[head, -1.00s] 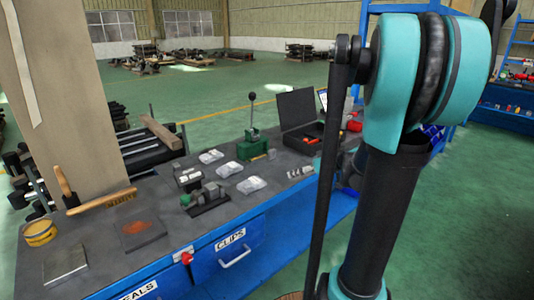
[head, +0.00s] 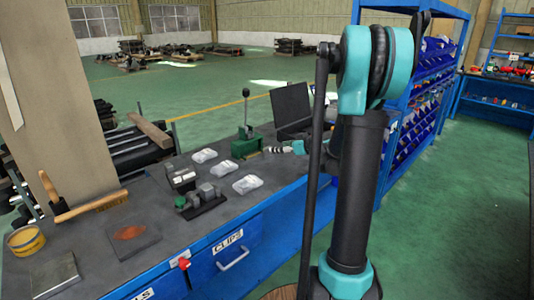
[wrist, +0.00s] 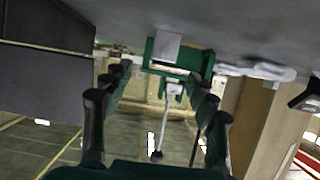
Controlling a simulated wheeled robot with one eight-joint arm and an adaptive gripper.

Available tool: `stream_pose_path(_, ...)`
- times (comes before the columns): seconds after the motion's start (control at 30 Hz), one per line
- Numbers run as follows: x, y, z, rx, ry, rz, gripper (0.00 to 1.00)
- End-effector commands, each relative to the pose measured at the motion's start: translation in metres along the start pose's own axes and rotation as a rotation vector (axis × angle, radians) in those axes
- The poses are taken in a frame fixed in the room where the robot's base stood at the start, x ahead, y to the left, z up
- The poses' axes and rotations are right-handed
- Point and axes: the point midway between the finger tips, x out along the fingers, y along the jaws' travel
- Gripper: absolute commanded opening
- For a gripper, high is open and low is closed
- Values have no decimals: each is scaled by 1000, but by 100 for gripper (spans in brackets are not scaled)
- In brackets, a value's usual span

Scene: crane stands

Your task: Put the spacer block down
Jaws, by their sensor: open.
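My gripper (wrist: 158,97) is open in the wrist view, with its dark fingers spread to left and right and nothing clearly held between them. A green lever press (wrist: 163,55) with a grey block-like part (wrist: 180,47) shows beyond the fingers, upside down; contact cannot be judged. In the head view the press (head: 247,147) stands on the workbench (head: 165,222), and my arm's end is just right of it, partly hidden by the arm. I cannot single out the spacer block.
Clear bags (head: 247,184) lie near the holders. An open black case (head: 291,106) stands behind the press. Blue shelving rises at right.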

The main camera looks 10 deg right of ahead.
Motion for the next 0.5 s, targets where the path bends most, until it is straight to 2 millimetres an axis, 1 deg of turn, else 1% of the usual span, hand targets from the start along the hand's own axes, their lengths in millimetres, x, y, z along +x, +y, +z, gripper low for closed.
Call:
stream_pose_path(0.03, 5, 0, 0, 0, 0, -1, 59)
stream_pose_path(0.27, 15, -2, 0, 0, 0, -1, 59)
stream_pose_path(0.37, 26, -4, -1, -1, 0, -2, 59)
stream_pose_path(0.5, 48, -6, -2, 0, -1, -2, 59)
